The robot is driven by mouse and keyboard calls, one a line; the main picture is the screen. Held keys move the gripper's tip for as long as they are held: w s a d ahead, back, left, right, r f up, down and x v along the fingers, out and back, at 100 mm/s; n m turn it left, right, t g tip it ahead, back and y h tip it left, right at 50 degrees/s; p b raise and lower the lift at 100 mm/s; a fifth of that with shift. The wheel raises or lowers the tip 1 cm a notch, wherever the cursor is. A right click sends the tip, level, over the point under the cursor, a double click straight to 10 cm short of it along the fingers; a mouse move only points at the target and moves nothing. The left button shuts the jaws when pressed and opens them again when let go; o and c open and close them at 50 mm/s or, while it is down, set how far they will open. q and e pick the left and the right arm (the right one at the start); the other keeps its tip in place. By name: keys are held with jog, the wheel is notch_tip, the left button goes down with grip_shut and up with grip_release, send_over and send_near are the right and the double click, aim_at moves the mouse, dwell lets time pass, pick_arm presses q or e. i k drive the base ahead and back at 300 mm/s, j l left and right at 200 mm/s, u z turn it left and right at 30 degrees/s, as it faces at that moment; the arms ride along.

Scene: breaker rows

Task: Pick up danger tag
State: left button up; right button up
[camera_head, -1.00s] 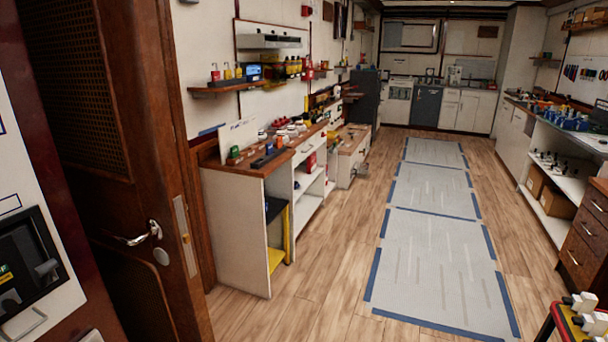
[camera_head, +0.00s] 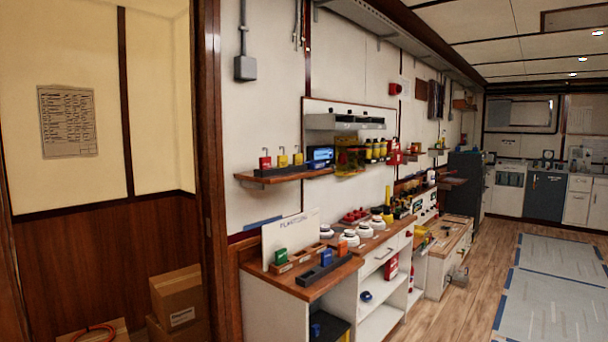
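I cannot make out a danger tag for certain at this size. A wooden wall shelf (camera_head: 272,177) holds a red padlock (camera_head: 265,161), two yellow padlocks (camera_head: 283,159), a blue device (camera_head: 320,155) and several yellow-and-black items (camera_head: 374,150). Below it, a wood-topped counter (camera_head: 313,288) holds a white sign board (camera_head: 290,237), a green block (camera_head: 281,257), a blue block (camera_head: 326,257), several white round parts (camera_head: 350,238) and red parts (camera_head: 355,214). Neither of my grippers is in view.
A doorway post (camera_head: 212,180) stands left of the counter. Beyond it are cardboard boxes (camera_head: 180,297) and a posted sheet (camera_head: 68,121). Wooden floor (camera_head: 462,318) and grey floor mats (camera_head: 552,305) lie clear to the right.

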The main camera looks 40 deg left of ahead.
aim_at(265, 163)
jog(key=i+j+u, duration=0.15)
jog(key=i+u, duration=0.7)
jog(key=i+l+u, duration=0.25)
jog(key=i+u, duration=0.2)
jog(key=i, duration=0.05)
